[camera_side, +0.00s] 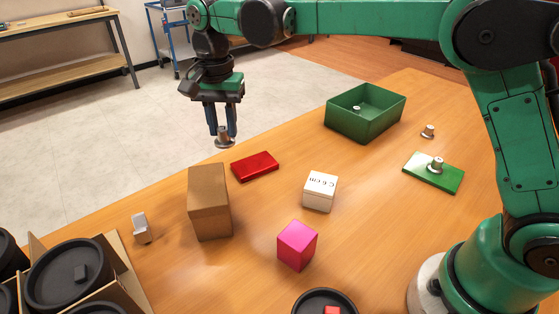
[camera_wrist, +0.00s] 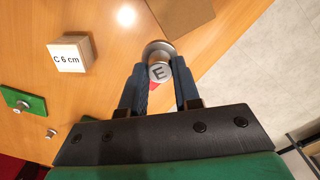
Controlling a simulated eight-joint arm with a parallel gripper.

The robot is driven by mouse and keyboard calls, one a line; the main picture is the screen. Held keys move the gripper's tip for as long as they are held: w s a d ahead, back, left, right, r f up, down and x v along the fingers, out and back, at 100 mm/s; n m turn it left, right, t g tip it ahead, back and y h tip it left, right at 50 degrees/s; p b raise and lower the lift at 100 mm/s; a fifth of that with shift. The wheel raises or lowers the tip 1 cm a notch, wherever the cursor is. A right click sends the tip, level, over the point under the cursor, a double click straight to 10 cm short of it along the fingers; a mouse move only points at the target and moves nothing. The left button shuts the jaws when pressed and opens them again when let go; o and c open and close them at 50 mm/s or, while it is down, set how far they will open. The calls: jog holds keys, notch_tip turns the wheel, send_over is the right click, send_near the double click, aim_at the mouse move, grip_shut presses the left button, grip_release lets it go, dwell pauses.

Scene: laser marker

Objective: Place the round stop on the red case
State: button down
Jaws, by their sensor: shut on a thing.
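My gripper (camera_side: 222,131) is shut on a metallic round stop (camera_side: 224,142), which has a wide flange at its lower end. In the wrist view, my gripper (camera_wrist: 160,82) has the round stop (camera_wrist: 158,50) between its fingertips, and its top face shows the letter E. The stop hangs upright in the air. The flat red case (camera_side: 255,166) lies on the wooden table, down and to the right of the stop in the side view. Nothing lies on the case.
A brown block (camera_side: 209,202), a white block marked C 6 cm (camera_side: 320,191) and a pink cube (camera_side: 297,246) stand near the case. A green box (camera_side: 335,123) and a green plate (camera_side: 452,179) with another stop (camera_side: 436,164) are farther right. Black bowls (camera_side: 70,276) stand front left.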

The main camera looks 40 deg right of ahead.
aim_at(254, 163)
jog(key=w+d+f+m, duration=0.2)
jog(key=w+d+f, duration=0.2)
jog(key=d, duration=0.4)
jog(key=f, duration=0.7)
jog(key=shift+d+f, duration=0.2)
jog(key=shift+f, duration=0.15)
jog(key=c, duration=0.6)
grip_release()
jog(key=shift+c, duration=0.2)
